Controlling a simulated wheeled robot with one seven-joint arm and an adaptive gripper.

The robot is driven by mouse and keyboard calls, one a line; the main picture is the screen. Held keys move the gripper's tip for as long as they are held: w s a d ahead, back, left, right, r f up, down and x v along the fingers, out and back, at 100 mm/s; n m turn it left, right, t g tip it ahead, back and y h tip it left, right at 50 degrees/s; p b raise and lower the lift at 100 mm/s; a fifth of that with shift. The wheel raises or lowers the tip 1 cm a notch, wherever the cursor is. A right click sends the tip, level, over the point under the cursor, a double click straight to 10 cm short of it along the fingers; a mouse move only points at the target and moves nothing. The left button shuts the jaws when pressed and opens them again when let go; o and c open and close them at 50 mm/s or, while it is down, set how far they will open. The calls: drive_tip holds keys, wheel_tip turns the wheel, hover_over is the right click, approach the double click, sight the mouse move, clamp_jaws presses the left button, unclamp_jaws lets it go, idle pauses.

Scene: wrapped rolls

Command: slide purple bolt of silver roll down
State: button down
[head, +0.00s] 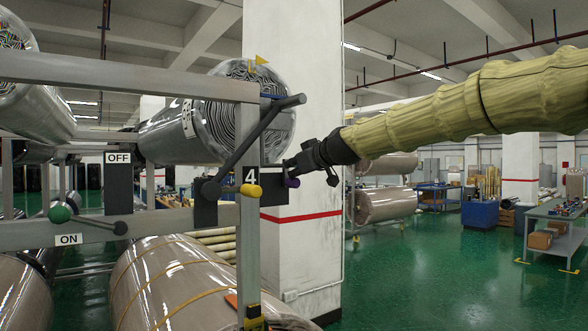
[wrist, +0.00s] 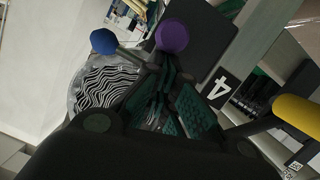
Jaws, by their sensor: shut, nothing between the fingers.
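The purple bolt (head: 292,182) has a round purple end and sits low on the post beside the plate marked 4. It shows larger at the top of the wrist view (wrist: 172,36). The silver roll (head: 222,118) lies wrapped on the rack behind the post, its striped end facing me; that end also shows at left in the wrist view (wrist: 112,84). My gripper (head: 289,164) is shut and empty, just above the purple bolt in the head view. In the wrist view the fingertips (wrist: 163,72) are close below the purple end; I cannot tell whether they touch it.
A yellow knob (head: 251,190) and a dark slanting lever (head: 252,143) are on the post (head: 249,240). A blue knob (wrist: 103,41) is left of the purple one.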

sight(293, 181)
drive_tip(key=shift+f+b, duration=1.35)
drive_tip(key=shift+f, duration=0.6)
drive_tip(key=shift+r, duration=0.1)
drive_tip(key=s+d+r+b, duration=0.3)
drive_tip(key=s+r, duration=0.3)
drive_tip(key=s, duration=0.3)
drive_tip(key=shift+d+r, duration=0.15)
drive_tip(key=shift+d, duration=0.55)
drive_tip(key=shift+w, duration=0.1)
